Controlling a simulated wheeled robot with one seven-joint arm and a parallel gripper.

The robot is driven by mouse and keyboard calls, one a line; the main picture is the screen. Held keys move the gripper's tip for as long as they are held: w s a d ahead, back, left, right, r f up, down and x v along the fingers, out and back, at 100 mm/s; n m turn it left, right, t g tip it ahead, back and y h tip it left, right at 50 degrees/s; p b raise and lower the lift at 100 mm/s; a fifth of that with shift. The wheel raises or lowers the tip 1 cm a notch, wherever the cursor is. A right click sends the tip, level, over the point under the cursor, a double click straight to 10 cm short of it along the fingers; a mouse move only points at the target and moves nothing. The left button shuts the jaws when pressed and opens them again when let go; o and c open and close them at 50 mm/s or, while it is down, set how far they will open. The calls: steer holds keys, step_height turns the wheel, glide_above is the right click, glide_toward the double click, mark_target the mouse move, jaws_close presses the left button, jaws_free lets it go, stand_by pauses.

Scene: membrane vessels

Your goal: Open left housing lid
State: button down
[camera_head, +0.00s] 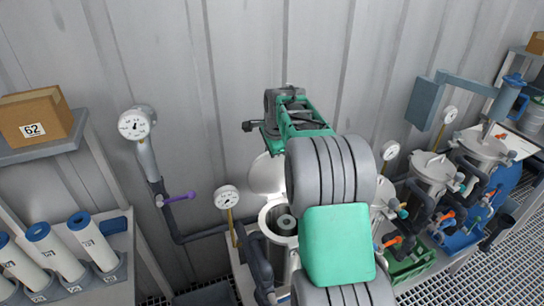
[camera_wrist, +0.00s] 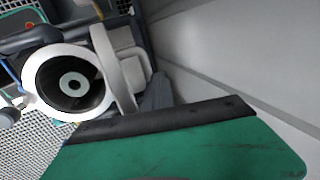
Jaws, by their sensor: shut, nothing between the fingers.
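The left housing (camera_head: 268,218) is a pale round vessel, partly hidden behind my arm in the head view. Its mouth is uncovered, with a grey ring-shaped end visible inside. Its white lid (camera_head: 266,174) stands tilted up on its hinge behind the mouth. In the wrist view the open housing (camera_wrist: 31,100) is at the left, and the raised lid (camera_wrist: 112,70) shows nearly edge-on beside it. My gripper (camera_head: 268,132) is shut and empty, above and behind the lid near the wall. Its green part with a dark edge fills the lower wrist view; any contact with the lid cannot be told.
A corrugated grey wall (camera_head: 245,60) is close behind my gripper. A pressure gauge (camera_head: 227,197) stands left of the housing; another gauge (camera_head: 134,124) and a purple-handled valve (camera_head: 178,199) are farther left. More lidded housings (camera_head: 433,168) stand at right. White cartridges (camera_head: 55,252) stand at lower left.

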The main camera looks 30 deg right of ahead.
steer(key=shift+s+a+f, duration=0.15)
steer(key=shift+s+f, duration=0.15)
steer(key=shift+f, duration=0.4)
step_height(320, 180, up, 11)
steer(key=w+p, duration=0.2)
steer(key=p, duration=0.5)
steer(key=s+a+r+n, duration=0.1)
steer(key=a, duration=0.1)
steer(key=s+a+n+b, duration=0.1)
steer(key=s+a+n, duration=0.1)
steer(key=s+a+r+n+b, duration=0.1)
steer(key=s+a, duration=0.1)
steer(key=shift+s+a+r+n, duration=0.15)
steer(key=shift+a+r+n, duration=0.15)
steer(key=shift+r+n, duration=0.1)
steer(key=s+a+f+n+b, duration=0.1)
steer(key=s+a+f+n, duration=0.1)
steer(key=s+a+n, duration=0.2)
steer(key=s+a+f+n, duration=0.2)
steer(key=s+n, duration=0.3)
steer(key=s, duration=0.6)
steer(key=s+a+f+n+b, duration=0.1)
steer(key=s+a+f+n, duration=0.1)
steer(key=s+a+n, duration=0.3)
steer(key=shift+s+a+f+t+b, duration=0.3)
steer(key=shift+s+t+b, duration=0.1)
steer(key=shift+s, duration=0.8)
